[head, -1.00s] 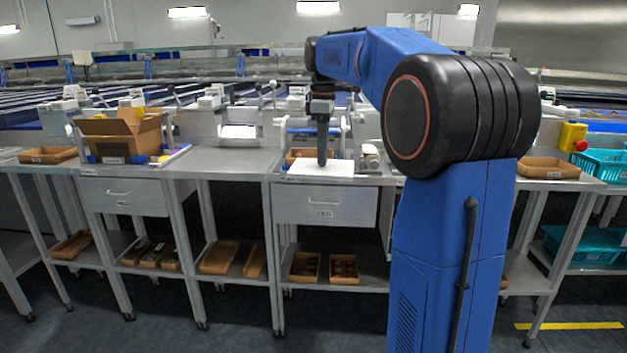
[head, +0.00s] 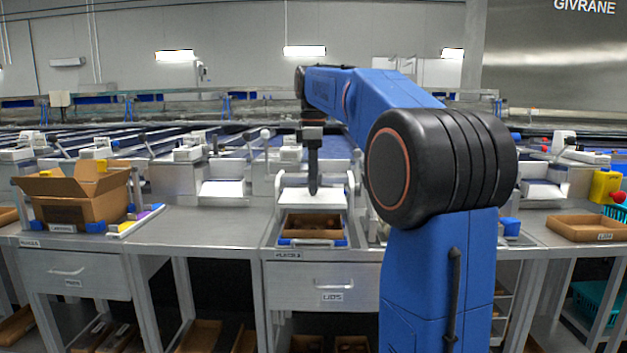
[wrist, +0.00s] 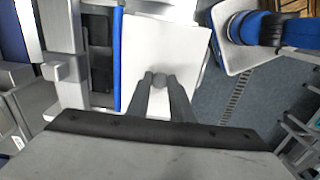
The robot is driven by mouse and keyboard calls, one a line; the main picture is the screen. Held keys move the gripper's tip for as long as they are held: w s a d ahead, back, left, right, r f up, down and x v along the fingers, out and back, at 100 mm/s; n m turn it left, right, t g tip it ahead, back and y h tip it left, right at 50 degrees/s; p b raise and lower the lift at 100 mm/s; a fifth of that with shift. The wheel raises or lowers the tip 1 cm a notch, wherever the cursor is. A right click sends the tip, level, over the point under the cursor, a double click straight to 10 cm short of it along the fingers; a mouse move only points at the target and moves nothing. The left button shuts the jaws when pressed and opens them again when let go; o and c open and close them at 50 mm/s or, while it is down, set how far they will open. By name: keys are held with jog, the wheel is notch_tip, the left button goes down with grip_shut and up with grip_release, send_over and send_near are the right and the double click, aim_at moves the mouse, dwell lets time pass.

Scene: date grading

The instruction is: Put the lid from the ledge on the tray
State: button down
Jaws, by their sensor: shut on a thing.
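My gripper (head: 313,190) points straight down and is shut on the knob of the white lid (head: 292,198). In the wrist view my two fingertips (wrist: 158,82) close around the small round grey knob (wrist: 158,79), and the flat white lid (wrist: 150,40) spreads beneath them. The tray (head: 312,238) is a brown open box with dark contents, in a blue-ended frame on the steel table. In the head view the lid appears above the tray's far edge, apart from it. The exact gap cannot be told. No tray is clear in the wrist view.
A drawer labelled LIDS (head: 322,284) is below the table. An open cardboard box (head: 80,205) stands at left, with bare steel tabletop (head: 200,222) between. Another brown tray (head: 585,227) is at right. White slanted chutes (head: 222,190) line the back.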

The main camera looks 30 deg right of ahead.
aim_at(314, 196)
jog(key=shift+f, duration=2.9)
jog(key=shift+f, duration=0.75)
jog(key=c, duration=1.1)
grip_release()
jog(key=shift+r, duration=3.5)
